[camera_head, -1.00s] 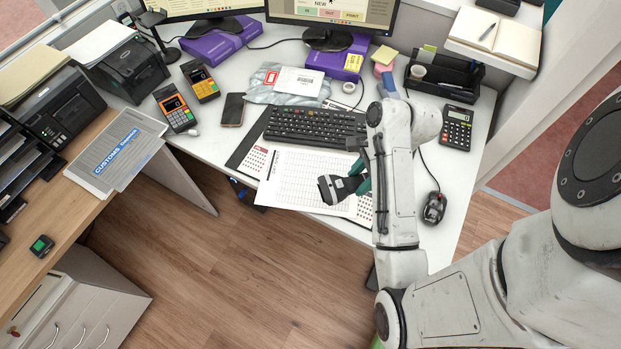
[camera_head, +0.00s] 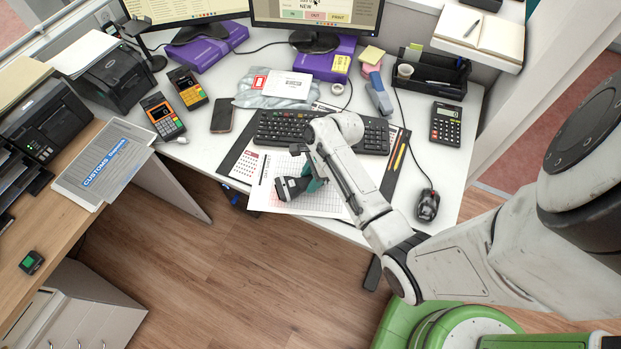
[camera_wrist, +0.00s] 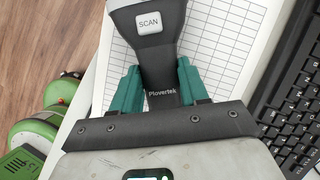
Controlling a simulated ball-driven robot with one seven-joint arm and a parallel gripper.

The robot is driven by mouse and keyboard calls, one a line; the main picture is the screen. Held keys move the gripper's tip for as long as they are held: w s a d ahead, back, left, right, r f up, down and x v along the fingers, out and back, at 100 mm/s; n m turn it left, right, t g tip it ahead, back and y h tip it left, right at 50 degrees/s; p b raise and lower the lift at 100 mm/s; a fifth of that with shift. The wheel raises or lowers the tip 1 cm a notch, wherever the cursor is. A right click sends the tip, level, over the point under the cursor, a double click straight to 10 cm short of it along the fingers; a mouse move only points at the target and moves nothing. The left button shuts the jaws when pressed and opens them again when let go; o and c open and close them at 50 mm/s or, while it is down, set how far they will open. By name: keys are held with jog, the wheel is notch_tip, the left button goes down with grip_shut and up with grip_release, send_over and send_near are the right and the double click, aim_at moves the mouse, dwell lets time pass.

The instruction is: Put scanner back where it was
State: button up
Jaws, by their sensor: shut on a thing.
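The scanner (camera_head: 288,188) is a dark grey and black handheld with a wide head. In the wrist view the scanner (camera_wrist: 148,28) shows a white SCAN button and the name Plovertek on its handle. My gripper (camera_head: 312,184), with teal fingers, is shut around the handle. In the wrist view my gripper (camera_wrist: 158,88) has one finger on each side of it. The scanner is over the printed sheet (camera_head: 262,190) at the desk's front edge; I cannot tell its height. A black stand with an upright neck (camera_head: 137,36) is at the back left, beside a monitor; its top looks empty.
The keyboard (camera_head: 270,128) lies behind the scanner, partly behind my arm. Card terminals (camera_head: 163,115), a phone (camera_head: 223,115) and a grey bag with a labelled parcel (camera_head: 287,86) lie left and behind. A calculator (camera_head: 447,124) and mouse (camera_head: 428,205) are at right.

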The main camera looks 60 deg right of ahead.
jog(key=shift+f, duration=0.5)
jog(key=shift+f, duration=0.2)
jog(key=o, duration=1.2)
jog(key=shift+r, duration=0.2)
